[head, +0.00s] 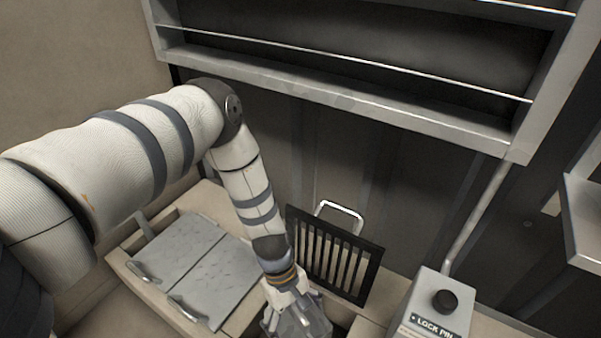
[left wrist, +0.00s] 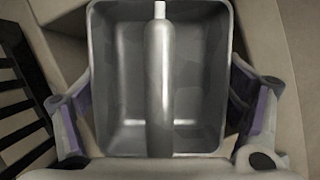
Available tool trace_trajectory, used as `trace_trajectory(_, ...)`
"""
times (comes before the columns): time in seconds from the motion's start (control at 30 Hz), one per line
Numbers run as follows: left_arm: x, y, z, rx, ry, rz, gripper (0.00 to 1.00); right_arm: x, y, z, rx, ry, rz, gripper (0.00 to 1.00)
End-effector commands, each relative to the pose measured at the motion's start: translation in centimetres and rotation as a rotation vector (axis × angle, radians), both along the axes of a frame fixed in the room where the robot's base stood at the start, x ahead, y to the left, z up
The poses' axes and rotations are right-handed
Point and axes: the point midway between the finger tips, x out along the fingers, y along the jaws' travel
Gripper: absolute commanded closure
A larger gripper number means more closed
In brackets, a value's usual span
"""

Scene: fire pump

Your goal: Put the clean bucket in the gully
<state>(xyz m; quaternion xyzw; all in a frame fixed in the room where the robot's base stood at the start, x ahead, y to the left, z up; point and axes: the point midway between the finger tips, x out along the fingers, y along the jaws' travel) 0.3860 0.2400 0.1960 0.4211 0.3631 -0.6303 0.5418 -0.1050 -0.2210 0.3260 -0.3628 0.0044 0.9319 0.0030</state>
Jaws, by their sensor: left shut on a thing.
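The grey bucket (head: 303,322) is at the bottom edge of the head view, partly cut off by the frame. My left gripper (head: 287,297) is shut on it from above. In the left wrist view the bucket (left wrist: 118,85) is a rectangular grey pan with a rounded bar across its middle, and a finger lies along each side. A black slatted grate (head: 334,255) with a pale handle stands tilted against the back wall, right of my gripper. The gully opening is mostly hidden behind my gripper and the bucket. I cannot tell whether the bucket is in it. My right gripper is out of view.
Grey hinged covers (head: 190,265) with handles lie on the ledge to the left. A grey box labelled LOCK PIN (head: 432,305) with a black knob stands close on the right. A metal shelf (head: 350,105) overhangs the back. The dark grate (left wrist: 18,100) borders the left wrist view.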

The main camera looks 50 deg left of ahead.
Motion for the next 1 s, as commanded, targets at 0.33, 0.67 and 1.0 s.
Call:
trace_trajectory(0.33,0.0,-0.2,-6.9,-0.002,0.004,-0.005,0.49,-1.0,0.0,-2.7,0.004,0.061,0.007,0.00)
trace_trajectory(0.67,0.2,-0.3,-11.1,-0.002,-0.001,-0.007,0.49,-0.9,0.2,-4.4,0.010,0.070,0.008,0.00)
trace_trajectory(1.0,0.2,-0.3,-11.2,-0.002,-0.001,-0.007,0.00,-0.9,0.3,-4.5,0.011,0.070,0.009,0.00)
